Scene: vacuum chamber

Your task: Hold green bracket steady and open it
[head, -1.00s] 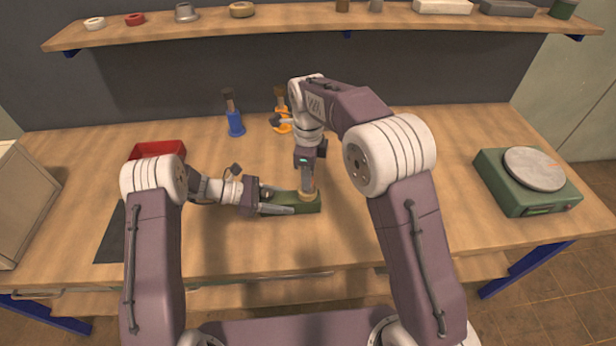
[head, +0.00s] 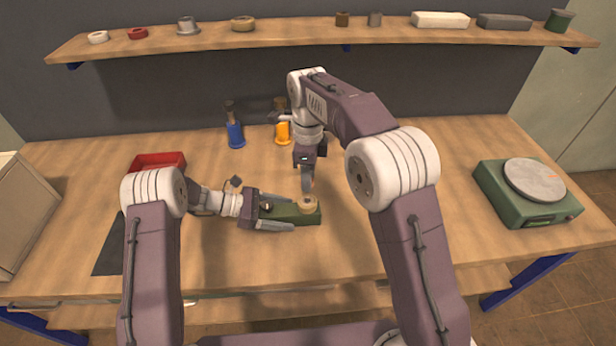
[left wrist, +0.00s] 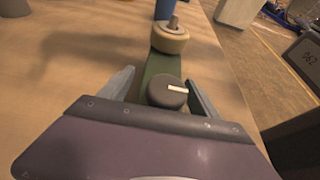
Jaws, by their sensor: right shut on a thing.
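The green bracket (head: 283,213) lies on the bench, a long block with a tan round knob (head: 308,204) on its right end. In the left wrist view it runs away from me, with a dark round knob (left wrist: 167,94) with a white mark on its near end. My left gripper (head: 283,212) is open, its fingers spread either side of the bracket; a gap shows beside the left finger in the wrist view. My right gripper (head: 307,190) points down from above, shut at the top of the tan knob; its fingertips are too small to see clearly.
A red bin (head: 158,159) and dark mat (head: 112,252) lie to the left. A blue-based bottle (head: 236,134) and an orange-based one (head: 283,134) stand behind. A green scale (head: 530,205) is at right. The bench between bracket and scale is clear.

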